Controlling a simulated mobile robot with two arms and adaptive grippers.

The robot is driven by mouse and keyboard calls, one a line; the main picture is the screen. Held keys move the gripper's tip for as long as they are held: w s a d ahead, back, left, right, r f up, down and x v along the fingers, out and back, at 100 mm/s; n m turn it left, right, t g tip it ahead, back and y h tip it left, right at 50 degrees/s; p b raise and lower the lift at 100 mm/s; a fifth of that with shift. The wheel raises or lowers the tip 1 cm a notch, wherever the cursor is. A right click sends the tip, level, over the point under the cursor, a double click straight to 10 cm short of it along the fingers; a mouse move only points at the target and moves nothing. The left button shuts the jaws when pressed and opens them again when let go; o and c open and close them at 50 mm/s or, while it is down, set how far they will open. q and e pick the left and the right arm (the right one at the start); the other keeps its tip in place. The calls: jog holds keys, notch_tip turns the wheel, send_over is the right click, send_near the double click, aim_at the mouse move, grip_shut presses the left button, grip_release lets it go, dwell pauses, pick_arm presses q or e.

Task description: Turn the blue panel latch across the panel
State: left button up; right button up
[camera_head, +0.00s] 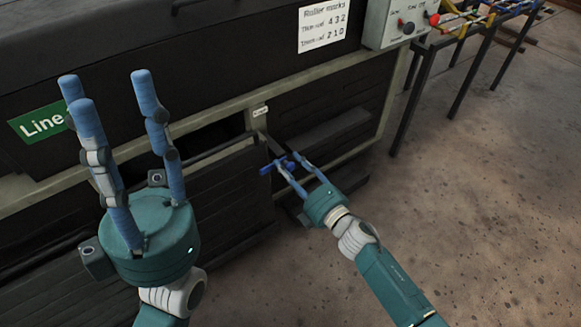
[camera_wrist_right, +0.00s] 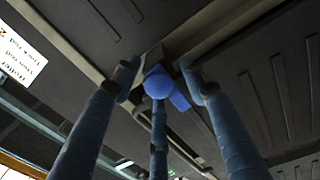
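The blue panel latch (camera_head: 279,165) sits on the front of the dark machine, near the vertical post between two panels. In the right wrist view it shows a rounded blue knob (camera_wrist_right: 158,84) with a flat wing angled down to the right. My right gripper (camera_head: 296,169) is at the latch, with its fingers spread around it. In the right wrist view the fingertips stand apart either side of the knob; I cannot tell whether any touches it. My left gripper (camera_head: 110,92) is open and empty, fingers pointing up, in front of the machine at the left.
A horizontal bar (camera_head: 210,152) runs along the machine front left of the latch. A grey control box (camera_head: 392,22) with knobs is at the upper right. A rack with dark legs (camera_head: 470,75) stands beyond. The speckled floor (camera_head: 480,200) at the right is clear.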

jog(key=v, duration=1.2)
